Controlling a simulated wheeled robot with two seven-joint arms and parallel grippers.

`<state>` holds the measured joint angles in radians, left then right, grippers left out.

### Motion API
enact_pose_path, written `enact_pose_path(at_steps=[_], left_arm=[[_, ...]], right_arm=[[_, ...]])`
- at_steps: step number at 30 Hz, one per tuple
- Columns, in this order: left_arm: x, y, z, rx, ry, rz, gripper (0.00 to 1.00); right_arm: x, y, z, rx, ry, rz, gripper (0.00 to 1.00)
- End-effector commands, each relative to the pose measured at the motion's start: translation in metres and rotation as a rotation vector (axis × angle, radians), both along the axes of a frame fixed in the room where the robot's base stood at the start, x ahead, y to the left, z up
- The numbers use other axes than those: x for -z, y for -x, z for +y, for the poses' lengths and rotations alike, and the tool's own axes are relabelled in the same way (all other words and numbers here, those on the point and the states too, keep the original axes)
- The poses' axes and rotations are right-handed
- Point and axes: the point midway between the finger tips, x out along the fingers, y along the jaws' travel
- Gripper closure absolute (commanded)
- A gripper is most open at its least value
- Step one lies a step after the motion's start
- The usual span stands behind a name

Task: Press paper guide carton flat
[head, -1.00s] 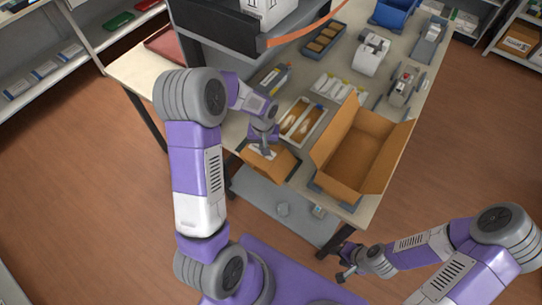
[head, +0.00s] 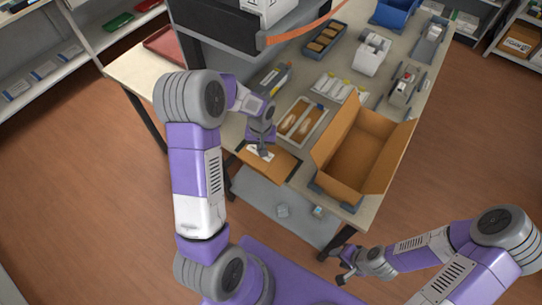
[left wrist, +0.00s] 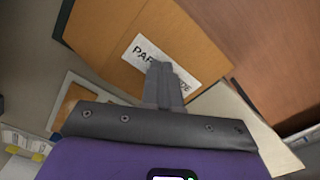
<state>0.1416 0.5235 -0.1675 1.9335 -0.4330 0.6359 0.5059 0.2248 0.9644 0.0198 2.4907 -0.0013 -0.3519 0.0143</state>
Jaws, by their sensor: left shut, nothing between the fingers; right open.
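The paper guide carton (head: 279,163) is a brown cardboard piece with a white label, lying at the front edge of the table, left of the open box. It looks low and nearly flat. In the left wrist view the carton (left wrist: 105,32) fills the upper middle, and its printed label is partly covered by my fingers. My left gripper (head: 263,152) is shut and empty, its fingertips over the label; it also shows in the left wrist view (left wrist: 162,72). I cannot tell for sure whether they touch. My right gripper (head: 343,275) is open, low in front of the table, away from the carton.
A large open cardboard box (head: 362,158) stands right of the carton. A tray with brown items (head: 300,122) lies just behind the carton. A dark shelf unit (head: 225,27) stands at the back left. A grey lower shelf (head: 255,198) is under the table.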

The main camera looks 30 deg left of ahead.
Motion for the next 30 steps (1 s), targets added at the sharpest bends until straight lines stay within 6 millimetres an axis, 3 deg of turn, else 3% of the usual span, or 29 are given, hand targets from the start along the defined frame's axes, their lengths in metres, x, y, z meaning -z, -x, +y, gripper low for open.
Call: enact_pose_path(at_steps=[18,30], left_arm=[[0.019,0.0,0.005,-0.001,0.0,0.0,1.0],[0.02,0.0,0.005,0.0,0.0,0.0,1.0]], right_arm=[[0.015,0.0,0.0,0.0,0.0,0.0,0.57],[0.016,0.0,0.0,0.0,0.0,0.0,0.57]])
